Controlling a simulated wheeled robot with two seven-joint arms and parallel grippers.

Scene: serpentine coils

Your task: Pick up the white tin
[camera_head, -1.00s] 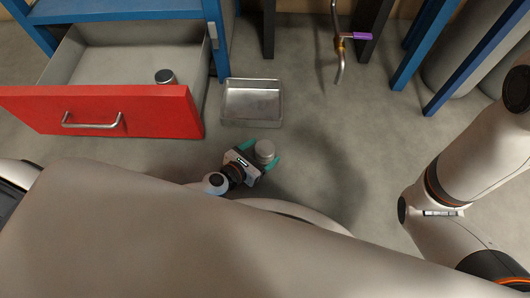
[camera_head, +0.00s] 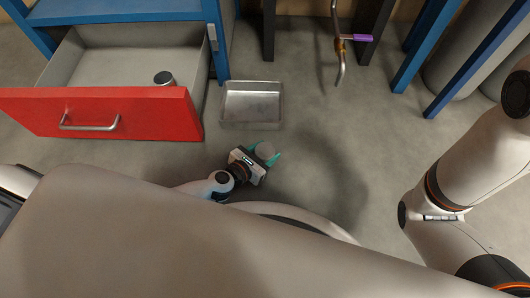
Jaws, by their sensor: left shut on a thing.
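The white tin (camera_head: 265,150) shows as a small, pale round shape just past the wrist of my left gripper (camera_head: 267,152). It sits between the teal fingertips, which are shut on it. The gripper's body covers its near side, and I cannot tell how far it is above the floor. My right gripper is not in view; only my right arm shows at the right.
An open metal tray (camera_head: 252,103) lies on the floor just beyond the gripper. A red-fronted drawer (camera_head: 100,113) stands open at the left with a small dark-sided tin (camera_head: 164,79) inside. A pipe with a purple handle (camera_head: 362,38) is at the back. Floor right of the tray is clear.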

